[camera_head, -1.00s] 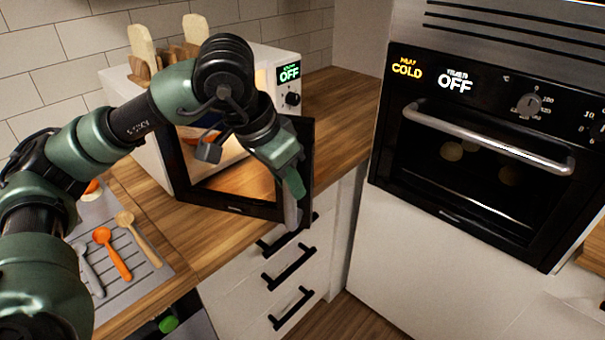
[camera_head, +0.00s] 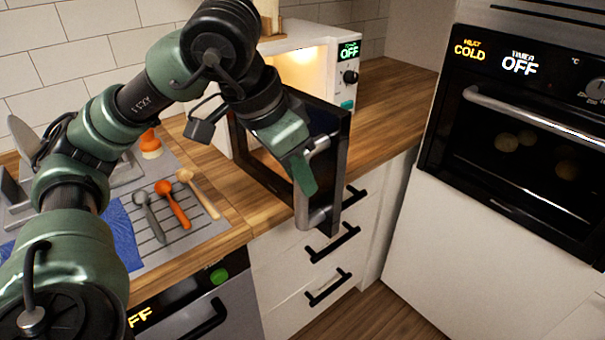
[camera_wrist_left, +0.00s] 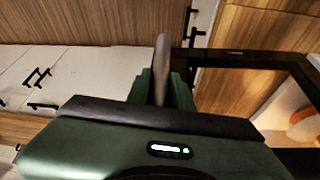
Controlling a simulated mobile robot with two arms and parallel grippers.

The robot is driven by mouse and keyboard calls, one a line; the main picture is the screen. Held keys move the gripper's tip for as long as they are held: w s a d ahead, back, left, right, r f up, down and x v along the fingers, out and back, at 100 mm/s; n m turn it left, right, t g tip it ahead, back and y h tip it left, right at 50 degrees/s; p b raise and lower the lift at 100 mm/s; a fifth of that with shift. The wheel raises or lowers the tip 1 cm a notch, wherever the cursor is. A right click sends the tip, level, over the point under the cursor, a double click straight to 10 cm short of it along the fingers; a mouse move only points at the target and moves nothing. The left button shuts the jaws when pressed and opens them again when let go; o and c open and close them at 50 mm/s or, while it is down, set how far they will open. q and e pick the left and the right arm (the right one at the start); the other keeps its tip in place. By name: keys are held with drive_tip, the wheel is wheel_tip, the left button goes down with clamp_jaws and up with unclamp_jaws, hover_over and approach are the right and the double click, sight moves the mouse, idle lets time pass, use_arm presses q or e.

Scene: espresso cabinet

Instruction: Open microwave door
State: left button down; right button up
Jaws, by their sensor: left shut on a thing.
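The white microwave (camera_head: 318,70) stands on the wooden counter, its lit inside showing. Its black-framed door (camera_head: 334,170) is swung out toward the front, over the counter's front edge. My left gripper (camera_head: 308,180) is shut on the door's silver handle (camera_head: 318,217) at the outer side of the door. In the left wrist view the handle (camera_wrist_left: 162,62) sits between the green fingers, with the dark door frame (camera_wrist_left: 240,60) to the right. My arm hides part of the microwave. My right gripper is not in view.
A sink rack with spoons (camera_head: 172,203) is to the left. Drawers with black handles (camera_head: 333,243) are below the door. A built-in oven (camera_head: 520,150) stands at the right. The counter right of the microwave (camera_head: 395,95) is clear.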

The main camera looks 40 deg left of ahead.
use_arm(q)
drive_tip(key=c, duration=1.3)
unclamp_jaws()
drive_tip(key=shift+o, duration=0.2)
drive_tip(key=shift+r, duration=0.15)
drive_tip(key=v, duration=0.7)
drive_tip(key=shift+s+r+p, duration=0.2)
drive_tip(key=shift+r+p, duration=0.05)
drive_tip(key=shift+p, duration=0.1)
drive_tip(key=shift+f, duration=0.1)
